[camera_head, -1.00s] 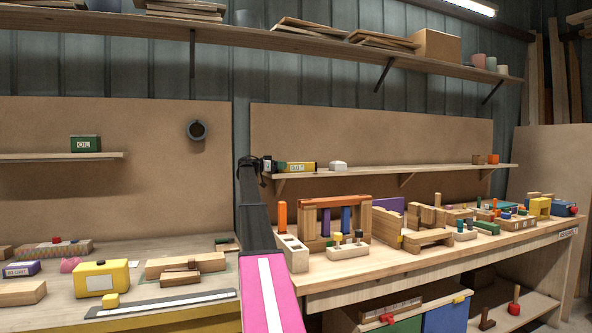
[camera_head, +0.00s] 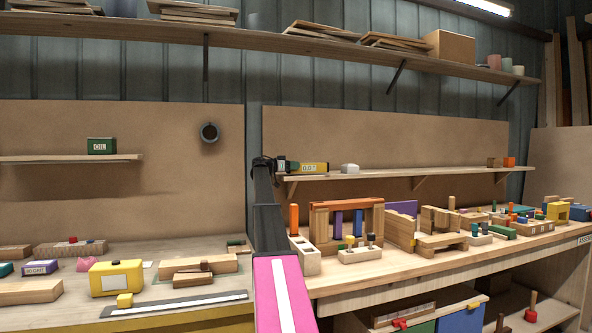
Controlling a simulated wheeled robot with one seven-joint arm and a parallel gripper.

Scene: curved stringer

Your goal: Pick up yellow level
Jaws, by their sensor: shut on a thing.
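The yellow level (camera_head: 313,168) lies lengthwise at the left end of the upper right shelf, with a dark end toward my gripper. My gripper (camera_head: 281,166) is at that left end, at the top of my pink and black arm. It is shut on the level; the fingers are small and dark, so the exact grip is hard to see. I cannot tell whether the level is lifted clear of the shelf.
The shelf (camera_head: 420,174) also holds a white object (camera_head: 349,169) right of the level and small blocks (camera_head: 508,162) farther right. Below, the workbench (camera_head: 400,275) is crowded with wooden blocks. A green oil box (camera_head: 101,146) stands on the left shelf.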

